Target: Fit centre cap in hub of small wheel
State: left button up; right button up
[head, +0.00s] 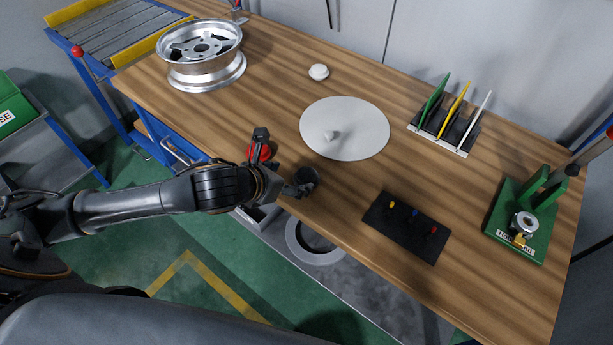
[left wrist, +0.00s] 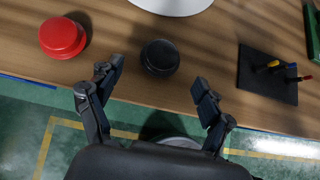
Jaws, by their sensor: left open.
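My left gripper (head: 283,165) is open and empty over the front edge of the table; its fingers also show in the left wrist view (left wrist: 157,82). A black round cap-like piece (left wrist: 160,57) lies on the table just beyond the fingertips, near the right finger in the head view (head: 308,177). A red round piece (left wrist: 62,37) lies to its left, partly hidden by a finger in the head view (head: 264,153). A small white round cap (head: 319,72) lies farther back. A silver wheel (head: 205,80) lies flat at the table's far left. Which piece is the centre cap is unclear.
A pale grey disc (head: 365,125) with a small knob lies mid-table. To the right are a black board with coloured pegs (head: 397,236), a rack of coloured plates (head: 443,140) and a green fixture (head: 502,205). A roller stand (head: 105,40) adjoins the far left.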

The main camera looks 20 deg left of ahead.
aim_at(306, 175)
pick_arm(q)
jog(key=x, duration=0.7)
jog(key=shift+w+d+f+p, duration=0.1)
jog(key=shift+w+d+p, duration=0.2)
jog(key=shift+d, duration=0.05)
jog(key=c, duration=0.9)
jog(key=shift+c, duration=0.3)
